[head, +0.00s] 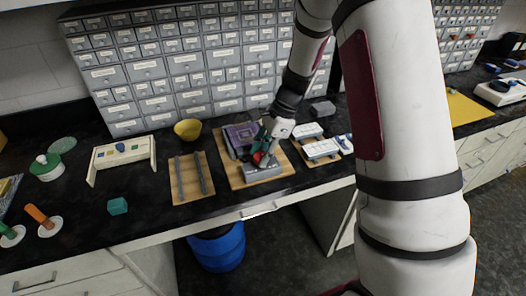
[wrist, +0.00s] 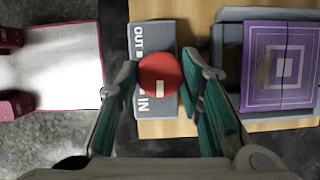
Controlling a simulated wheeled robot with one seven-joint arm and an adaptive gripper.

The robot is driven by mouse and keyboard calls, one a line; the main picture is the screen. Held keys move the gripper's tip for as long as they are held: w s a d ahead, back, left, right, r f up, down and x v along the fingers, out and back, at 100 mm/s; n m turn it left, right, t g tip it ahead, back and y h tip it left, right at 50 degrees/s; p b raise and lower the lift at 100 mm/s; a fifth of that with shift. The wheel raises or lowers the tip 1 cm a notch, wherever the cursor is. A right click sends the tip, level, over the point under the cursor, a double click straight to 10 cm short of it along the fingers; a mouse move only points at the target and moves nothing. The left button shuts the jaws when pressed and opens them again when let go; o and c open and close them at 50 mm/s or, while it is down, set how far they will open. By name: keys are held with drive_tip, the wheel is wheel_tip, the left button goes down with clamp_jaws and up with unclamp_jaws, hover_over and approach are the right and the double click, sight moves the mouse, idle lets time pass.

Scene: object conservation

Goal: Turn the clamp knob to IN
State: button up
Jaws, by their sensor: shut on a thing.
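The red clamp knob (wrist: 159,68) sits on a grey block (wrist: 150,34) in the wrist view. The block is lettered OUT at the upper end and IN at the lower end. A short pale mark shows on the knob's lower part, pointing down in the picture. My gripper (wrist: 160,75), with teal fingers, is shut on the knob, one finger on each side. In the head view the knob (head: 258,158) shows as a red spot beside my gripper (head: 266,152). A purple piece with a square pattern (wrist: 284,90) lies in a grey frame to the right.
The block and frame stand on a wooden board (head: 236,181). Another board with two dark rails (head: 192,192) lies to the left, with a yellow bowl (head: 187,130) behind. White blocks (head: 320,149) stand to the right. Drawer cabinets (head: 160,70) rise behind.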

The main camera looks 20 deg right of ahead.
drive_tip(key=m+t, duration=0.1)
drive_tip(key=m, duration=0.1)
drive_tip(key=m+p, duration=0.1)
drive_tip(key=m, duration=0.1)
drive_tip(key=shift+s+m+t, duration=0.2)
drive_tip(key=shift+m+t, duration=0.1)
drive_tip(key=shift+t, duration=0.1)
drive_tip(key=shift+a+m+t+h+p, duration=0.1)
drive_tip(key=shift+m+t+h+p, duration=0.45)
drive_tip(key=shift+m, duration=1.25)
drive_tip(key=o, duration=1.2)
drive_tip(key=shift+c, duration=0.2)
drive_tip(key=shift+r, duration=0.1)
drive_tip(key=v, duration=1.1)
drive_tip(key=shift+s+r, duration=0.2)
drive_tip(key=shift+r, duration=0.1)
